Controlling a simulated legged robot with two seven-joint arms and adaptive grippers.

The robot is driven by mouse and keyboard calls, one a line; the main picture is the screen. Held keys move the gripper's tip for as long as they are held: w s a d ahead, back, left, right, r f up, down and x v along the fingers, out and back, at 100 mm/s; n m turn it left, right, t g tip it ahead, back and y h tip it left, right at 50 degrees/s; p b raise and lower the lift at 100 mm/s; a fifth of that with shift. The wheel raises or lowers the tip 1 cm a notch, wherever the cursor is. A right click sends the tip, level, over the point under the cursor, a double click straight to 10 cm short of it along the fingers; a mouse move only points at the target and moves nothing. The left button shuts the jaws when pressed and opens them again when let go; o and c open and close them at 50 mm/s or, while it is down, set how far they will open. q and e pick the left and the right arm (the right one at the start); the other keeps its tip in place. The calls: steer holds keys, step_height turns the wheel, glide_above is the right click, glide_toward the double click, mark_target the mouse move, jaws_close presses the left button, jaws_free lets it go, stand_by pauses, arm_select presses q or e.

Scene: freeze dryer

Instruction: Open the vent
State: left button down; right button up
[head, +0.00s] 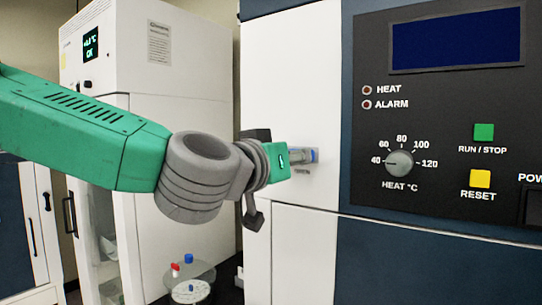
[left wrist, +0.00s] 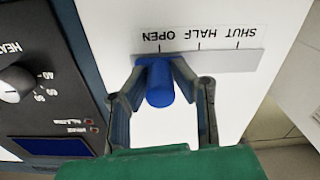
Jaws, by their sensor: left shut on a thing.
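The vent control is a blue knob (left wrist: 160,85) on a pale grey slide plate (left wrist: 225,61) on the white front of the freeze dryer. The plate's label reads SHUT, HALF, OPEN, upside down in the left wrist view. The knob stands at the OPEN mark, at the plate's left end in that view. My left gripper (left wrist: 159,72) has its two fingers closed on either side of the knob. In the head view my left gripper (head: 301,156) reaches the panel left of the dark control panel, and largely hides the knob. My right gripper is in neither view.
The control panel (head: 440,180) has a heat dial (head: 400,163), a green button (head: 484,132) and a yellow button (head: 480,178). A white cabinet (head: 180,130) stands at the left. Small items with red and blue caps (head: 189,258) stand below my arm.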

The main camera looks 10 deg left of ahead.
arm_select(q)
steer(key=shift+s+d+f, duration=0.2)
steer(key=shift+d, duration=0.15)
steer(key=shift+w+a+f, duration=0.1)
steer(key=shift+a, duration=0.2)
steer(key=c, duration=1.8)
jaws_free()
steer(key=shift+a, duration=0.1)
steer(key=o, duration=0.4)
steer(key=shift+o, duration=0.2)
steer(key=shift+s+d+r, duration=0.2)
steer(key=shift+d, duration=0.05)
steer(key=v, duration=1.2)
steer(key=shift+w, duration=0.1)
